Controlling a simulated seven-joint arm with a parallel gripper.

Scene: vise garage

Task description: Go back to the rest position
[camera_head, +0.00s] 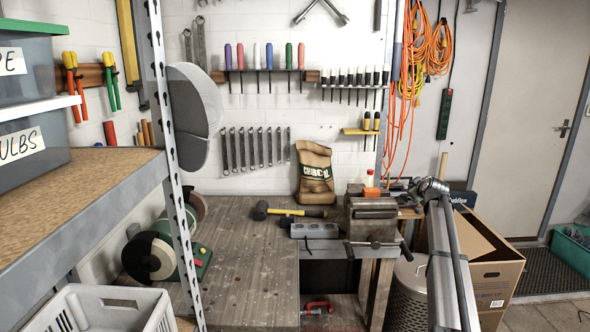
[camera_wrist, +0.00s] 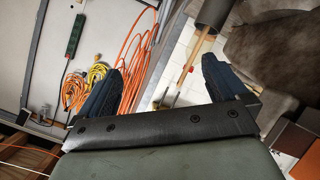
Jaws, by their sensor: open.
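My gripper (camera_wrist: 158,72) shows in the wrist view with two dark fingers spread wide apart. Nothing is held between them, and only background shows through the gap. The wrist view is tilted, with the wall, the door and the hanging orange cords (camera_wrist: 140,50) behind the fingers. In the head view I cannot clearly make out the fingers.
The workbench (camera_head: 235,265) holds a bench grinder (camera_head: 150,256), a hammer (camera_head: 290,212), a charcoal sack (camera_head: 315,172) and a vise (camera_head: 372,210). A shelf post (camera_head: 172,170) stands at left. A bin (camera_head: 408,290) and cardboard box (camera_head: 490,265) stand right of the bench.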

